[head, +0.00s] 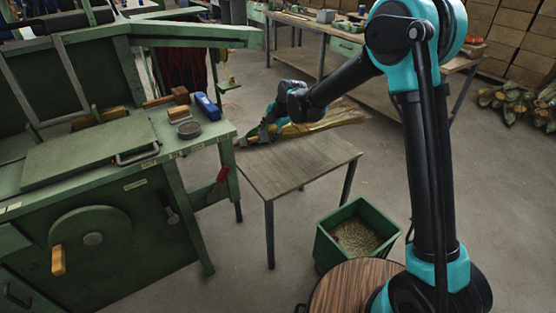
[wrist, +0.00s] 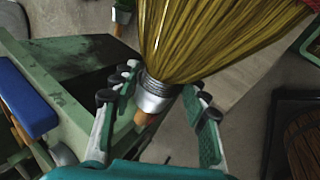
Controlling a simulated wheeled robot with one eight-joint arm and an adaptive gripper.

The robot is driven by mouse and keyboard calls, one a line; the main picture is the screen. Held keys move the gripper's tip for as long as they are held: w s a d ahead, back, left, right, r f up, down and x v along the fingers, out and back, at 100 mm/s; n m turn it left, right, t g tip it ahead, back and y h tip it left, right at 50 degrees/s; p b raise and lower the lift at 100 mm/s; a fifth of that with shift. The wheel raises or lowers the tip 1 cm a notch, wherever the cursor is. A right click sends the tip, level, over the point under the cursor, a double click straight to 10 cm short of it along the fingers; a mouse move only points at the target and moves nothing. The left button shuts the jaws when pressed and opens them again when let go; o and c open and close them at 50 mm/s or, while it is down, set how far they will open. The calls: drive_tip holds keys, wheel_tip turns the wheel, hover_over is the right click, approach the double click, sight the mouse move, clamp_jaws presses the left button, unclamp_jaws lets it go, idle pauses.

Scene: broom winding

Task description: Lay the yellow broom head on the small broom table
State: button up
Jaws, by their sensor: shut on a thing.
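The yellow broom head (head: 332,116) is a fan of straw-yellow bristles; in the wrist view it (wrist: 215,38) spreads upward from a silver-grey bound neck with a short wooden end. My gripper (head: 262,134) has its fingers on both sides of that neck and is shut on it; the fingers also show in the wrist view (wrist: 160,94). The small broom table (head: 300,166) has a bare grey-brown wooden top on dark legs. In the head view the broom head appears at or beyond its far edge, with bristles pointing right. Its height above the top is unclear.
A green machine bench (head: 100,215) stands left of the table, with a blue object (head: 207,106) and a round dark dish (head: 189,130) on it. A green bin (head: 356,237) of pellets stands at front right. A long workbench (head: 325,30) is behind.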

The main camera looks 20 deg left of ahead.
wheel_tip(320, 180, down, 17)
drive_tip(key=shift+f, duration=0.15)
idle(0.4)
drive_tip(key=shift+f, duration=0.1)
drive_tip(key=o, duration=1.1)
drive_tip(key=v, duration=1.2)
drive_tip(key=shift+d, duration=0.1)
